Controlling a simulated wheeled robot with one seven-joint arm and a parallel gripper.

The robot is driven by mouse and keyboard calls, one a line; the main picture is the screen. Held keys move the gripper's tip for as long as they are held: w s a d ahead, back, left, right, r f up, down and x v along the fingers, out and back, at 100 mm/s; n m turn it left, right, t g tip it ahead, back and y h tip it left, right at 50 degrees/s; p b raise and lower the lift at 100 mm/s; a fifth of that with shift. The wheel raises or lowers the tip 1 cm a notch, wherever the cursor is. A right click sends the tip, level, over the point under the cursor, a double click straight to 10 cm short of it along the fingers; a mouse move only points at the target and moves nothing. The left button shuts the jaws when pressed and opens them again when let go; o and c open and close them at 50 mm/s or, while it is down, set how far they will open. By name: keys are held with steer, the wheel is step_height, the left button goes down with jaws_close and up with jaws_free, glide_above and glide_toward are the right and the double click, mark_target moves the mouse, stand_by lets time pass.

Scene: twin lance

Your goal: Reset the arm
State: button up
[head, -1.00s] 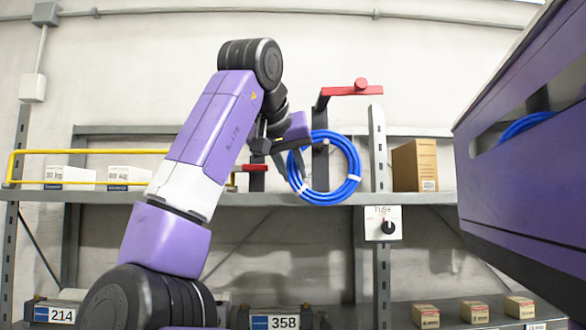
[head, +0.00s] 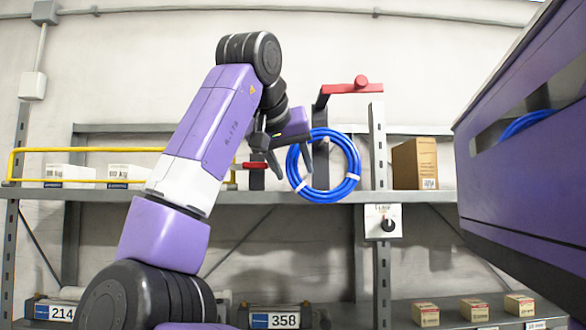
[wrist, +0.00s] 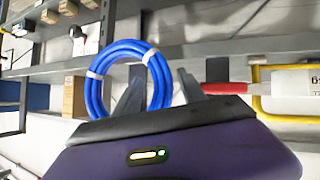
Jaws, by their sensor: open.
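My gripper (head: 292,163) is open, at the left edge of the blue hose coil (head: 325,168). The coil has white ties and hangs upright by the dark post of a red-topped bracket (head: 347,89), in front of the shelf edge. In the wrist view my gripper (wrist: 160,90) shows two dark fingers, with the coil (wrist: 90,95) overlapping one of them. I cannot tell whether that finger touches the coil. My purple and white arm rises from the lower left and bends down to the gripper.
A shelf (head: 345,197) spans the wall, with a yellow rail (head: 90,150) and white boxes at left and a cardboard box (head: 414,163) at right. A dial box (head: 383,221) is on the upright. A purple slotted housing (head: 530,170) fills the right side.

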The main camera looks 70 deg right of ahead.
steer(key=b+v, duration=0.1)
steer(key=v, duration=0.6)
steer(key=shift+b, duration=0.3)
steer(key=shift+a+r, duration=0.1)
steer(key=shift+r, duration=0.05)
